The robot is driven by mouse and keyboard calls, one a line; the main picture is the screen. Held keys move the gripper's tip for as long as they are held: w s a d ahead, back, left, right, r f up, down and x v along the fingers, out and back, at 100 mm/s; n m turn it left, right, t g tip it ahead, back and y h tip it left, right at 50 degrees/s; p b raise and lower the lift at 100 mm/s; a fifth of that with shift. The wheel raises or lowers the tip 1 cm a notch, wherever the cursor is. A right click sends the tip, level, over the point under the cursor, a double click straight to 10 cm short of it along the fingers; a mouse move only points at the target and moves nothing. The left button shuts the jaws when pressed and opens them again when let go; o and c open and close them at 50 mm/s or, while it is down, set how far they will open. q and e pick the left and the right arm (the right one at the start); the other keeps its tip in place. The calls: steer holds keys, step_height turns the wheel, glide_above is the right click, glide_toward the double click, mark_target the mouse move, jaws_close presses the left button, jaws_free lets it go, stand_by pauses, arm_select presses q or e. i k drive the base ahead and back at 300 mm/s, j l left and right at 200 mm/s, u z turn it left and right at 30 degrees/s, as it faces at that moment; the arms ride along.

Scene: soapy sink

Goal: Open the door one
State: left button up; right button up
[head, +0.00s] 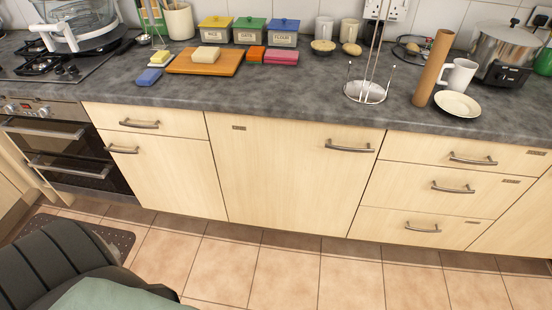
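Several closed cabinet fronts in pale wood run under the counter. A wide cabinet door (285,180) in the middle has a bar handle (348,147) at its upper right. A narrower door (175,180) to its left, below a drawer, has a handle (122,149) at its upper left. Another door (520,225) is partly in view at the right edge. Small dark labels sit on some fronts, such as one (239,128) on the middle door, but they are too small to read. I cannot tell which door is door one. Neither of my grippers is in view.
Drawers (440,188) stand right of the middle door, and an oven (65,150) stands at the left. The dark grey counter (290,98) holds jars, a wooden board, a metal holder and a plate. The tiled floor (285,270) before the middle door is clear.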

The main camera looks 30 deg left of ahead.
mark_target(293, 175)
steer(key=u, duration=0.85)
